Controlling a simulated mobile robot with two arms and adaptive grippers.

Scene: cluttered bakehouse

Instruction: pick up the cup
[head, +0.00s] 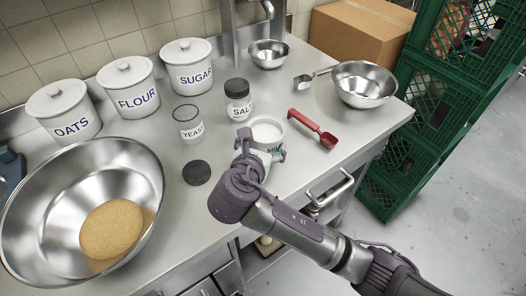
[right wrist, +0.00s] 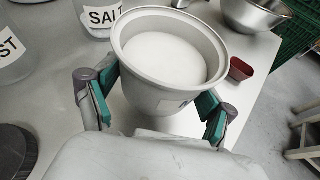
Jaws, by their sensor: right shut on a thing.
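The cup (head: 267,128) is pale, round and open-topped, with white contents inside. It is upright near the counter's front, and part of a dark-lettered label shows below its rim. In the right wrist view the cup (right wrist: 160,92) fills the middle, with a teal-padded finger on each side. My right gripper (head: 262,148) is shut on the cup and hides its lower front in the head view. I cannot tell whether the cup's base touches the counter. My left gripper is not in view.
A salt jar (head: 238,108), a yeast jar (head: 188,132) and a black lid (head: 197,173) stand close by on the left. A red scoop (head: 314,128) lies just right. A large steel bowl (head: 45,178) holds dough. Green crates (head: 385,178) stand beyond the counter's right end.

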